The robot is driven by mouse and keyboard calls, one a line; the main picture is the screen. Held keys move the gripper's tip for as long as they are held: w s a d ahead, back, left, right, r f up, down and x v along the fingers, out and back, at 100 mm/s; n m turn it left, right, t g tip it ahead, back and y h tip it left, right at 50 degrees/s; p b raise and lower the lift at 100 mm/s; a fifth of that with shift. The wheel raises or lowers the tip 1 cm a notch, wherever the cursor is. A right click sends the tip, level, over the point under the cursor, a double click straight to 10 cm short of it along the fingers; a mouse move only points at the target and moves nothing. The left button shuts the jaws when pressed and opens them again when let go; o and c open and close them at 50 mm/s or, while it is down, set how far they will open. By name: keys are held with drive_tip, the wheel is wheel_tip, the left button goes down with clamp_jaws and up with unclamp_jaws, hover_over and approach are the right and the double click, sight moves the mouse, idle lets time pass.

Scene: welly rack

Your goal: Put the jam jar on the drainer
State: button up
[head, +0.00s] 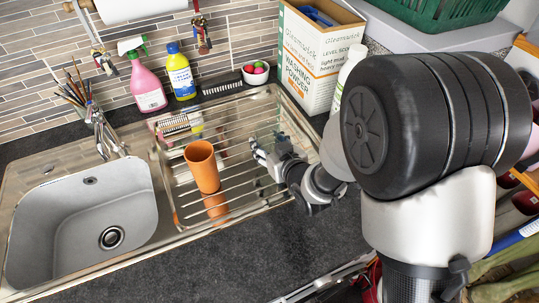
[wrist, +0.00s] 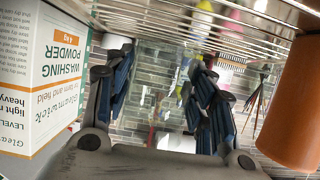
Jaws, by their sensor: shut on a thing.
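My gripper (head: 262,150) is low over the right part of the wire drainer (head: 238,190). In the wrist view my gripper (wrist: 160,95) has its two blue-padded fingers on either side of a clear, see-through jar (wrist: 160,78), which I take as the jam jar. The gripper is shut on it. The jar is hard to make out in the head view. I cannot tell whether its base touches the drainer bars. The drainer's bars also show along the top of the wrist view (wrist: 200,20), which looks upside down.
An orange cup (head: 202,167) stands on the drainer left of my gripper. The sink (head: 80,225) is at left. A pink spray bottle (head: 147,85), a yellow-and-blue bottle (head: 181,75), a white bowl (head: 256,75) and a washing powder box (head: 313,60) stand behind.

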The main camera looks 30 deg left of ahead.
drive_tip(key=shift+f+b, duration=0.75)
drive_tip(key=shift+f, duration=1.35)
drive_tip(key=shift+f, duration=0.25)
drive_tip(key=o, duration=1.3)
drive_tip(key=shift+r, duration=0.1)
drive_tip(key=shift+r, duration=0.2)
drive_tip(key=p+v, duration=0.2)
drive_tip(key=v, duration=0.7)
drive_tip(key=shift+d, duration=0.1)
drive_tip(key=shift+s+d+r+p, duration=0.15)
drive_tip(key=shift+s+r+p, duration=0.1)
drive_tip(key=shift+p, duration=0.65)
drive_tip(key=shift+d+p, duration=0.1)
drive_tip(key=shift+p, duration=1.15)
